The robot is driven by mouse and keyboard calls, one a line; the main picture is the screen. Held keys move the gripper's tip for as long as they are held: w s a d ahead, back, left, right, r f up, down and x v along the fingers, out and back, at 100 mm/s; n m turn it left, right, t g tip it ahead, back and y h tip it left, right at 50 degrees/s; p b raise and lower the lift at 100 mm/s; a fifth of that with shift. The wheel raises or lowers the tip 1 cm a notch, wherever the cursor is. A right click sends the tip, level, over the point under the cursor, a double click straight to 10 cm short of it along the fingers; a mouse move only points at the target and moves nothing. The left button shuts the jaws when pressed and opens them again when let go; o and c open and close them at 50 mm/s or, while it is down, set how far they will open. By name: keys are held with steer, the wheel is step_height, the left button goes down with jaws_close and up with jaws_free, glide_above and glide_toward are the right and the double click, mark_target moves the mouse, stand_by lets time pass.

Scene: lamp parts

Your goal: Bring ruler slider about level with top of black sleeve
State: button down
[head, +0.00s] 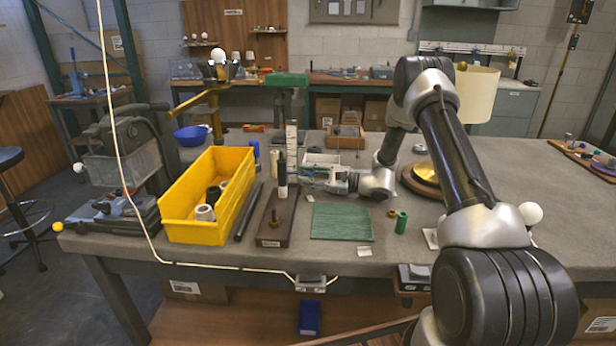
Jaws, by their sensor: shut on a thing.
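A white ruler (291,133) with dark marks stands upright near the middle of the bench in the head view. The black sleeve (282,174) stands upright just left of the ruler's lower part, over a dark wooden base (276,222). My gripper (312,175) reaches in from the right, low beside the ruler. It is shut on the ruler slider, at roughly the height of the sleeve's upper half. The slider is small and largely hidden by the fingers, so its exact level against the sleeve's top cannot be told.
A yellow bin (208,233) with several parts stands left of the base, with a dark bar (249,211) between. A green mat (341,222) lies in front of my gripper. A green cylinder (401,223) stands right of it. A green-topped stand (286,80) rises behind the ruler.

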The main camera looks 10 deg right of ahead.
step_height(320, 180, up, 8)
steer(key=shift+w+d+r, duration=0.15)
stand_by(0.3)
steer(key=c, duration=1.2)
jaws_free()
steer(key=v, duration=1.2)
